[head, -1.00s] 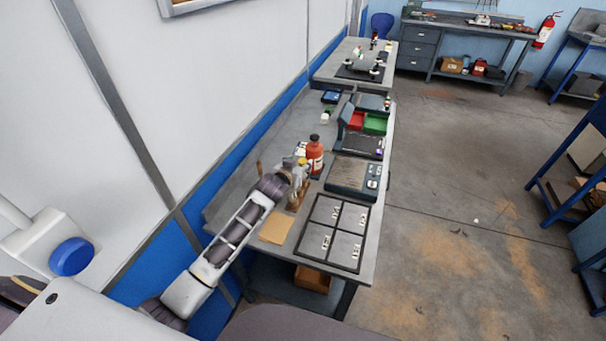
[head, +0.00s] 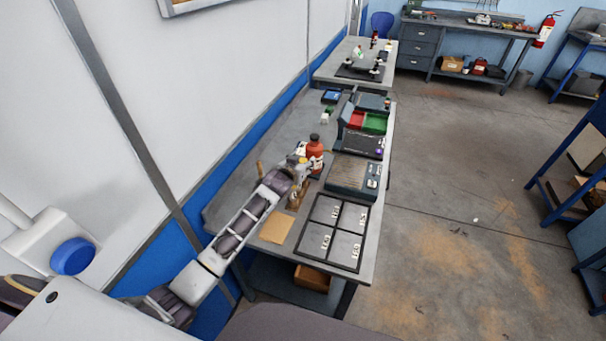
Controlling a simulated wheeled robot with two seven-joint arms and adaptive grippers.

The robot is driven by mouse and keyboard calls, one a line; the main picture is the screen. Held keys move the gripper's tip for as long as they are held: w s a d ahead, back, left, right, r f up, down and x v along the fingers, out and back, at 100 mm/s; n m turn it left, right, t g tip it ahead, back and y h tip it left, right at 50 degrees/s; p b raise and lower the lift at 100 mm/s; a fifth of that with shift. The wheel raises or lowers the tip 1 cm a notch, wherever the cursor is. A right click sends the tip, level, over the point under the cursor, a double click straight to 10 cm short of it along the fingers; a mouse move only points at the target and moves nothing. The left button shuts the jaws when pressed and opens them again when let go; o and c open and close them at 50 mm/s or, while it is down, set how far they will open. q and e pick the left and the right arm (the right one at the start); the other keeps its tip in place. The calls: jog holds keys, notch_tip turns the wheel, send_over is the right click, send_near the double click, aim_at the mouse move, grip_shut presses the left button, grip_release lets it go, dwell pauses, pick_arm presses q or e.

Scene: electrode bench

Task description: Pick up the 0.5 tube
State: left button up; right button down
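I cannot make out the 0.5 tube; no tube with that mark is readable at this size. My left arm reaches in from the lower left over the near bench. My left gripper (head: 303,160) is small and partly hidden by its own wrist, close to the orange-red bottle (head: 315,150). I cannot tell whether it is open or shut, or whether it holds anything. Brown wooden-looking parts (head: 293,203) show beside and below the wrist, mostly covered by it. My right gripper is not in view.
A dark-framed tray (head: 318,258) with several labelled grey compartments lies at the bench's near end, beside a tan pad (head: 276,228). A grey device (head: 349,176) stands right of the bottle. Red (head: 356,119) and green (head: 375,123) bins stand farther back.

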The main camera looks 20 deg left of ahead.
pick_arm(q)
grip_shut()
jog(key=shift+r, duration=0.15)
notch_tip(320, 180, up, 10)
dwell(0.9)
dwell(0.4)
